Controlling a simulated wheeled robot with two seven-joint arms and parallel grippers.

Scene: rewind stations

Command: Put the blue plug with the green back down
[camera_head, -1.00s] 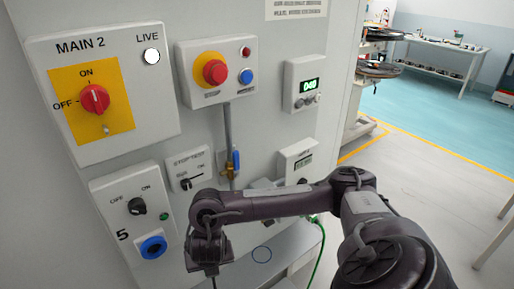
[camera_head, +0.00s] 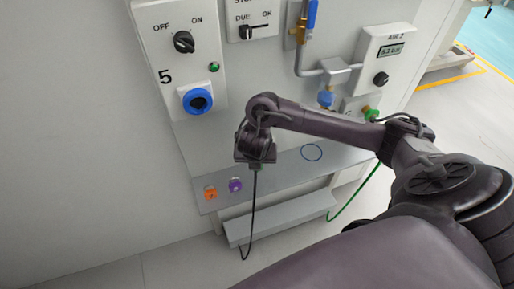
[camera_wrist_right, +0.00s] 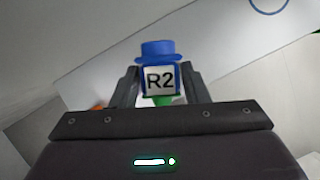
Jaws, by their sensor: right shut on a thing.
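The blue plug (camera_wrist_right: 158,80) shows in the right wrist view, with a white R2 label and a green part at its lower end. My right gripper (camera_wrist_right: 160,88) is shut on it. In the head view my right gripper (camera_head: 256,162) points down in front of the grey shelf (camera_head: 285,165), left of a blue circle outline (camera_head: 312,152) on the shelf. The plug itself is hidden there by the gripper. A black cable (camera_head: 252,210) hangs below the gripper. The circle is empty. My left gripper is not in view.
An orange plug (camera_head: 210,193) and a purple plug (camera_head: 235,185) stand on the shelf's left end. A panel with a blue socket (camera_head: 197,101) is above. A green plug (camera_head: 371,115) with a green cable (camera_head: 352,197) is at the right. A lower grey step (camera_head: 280,218) juts out below.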

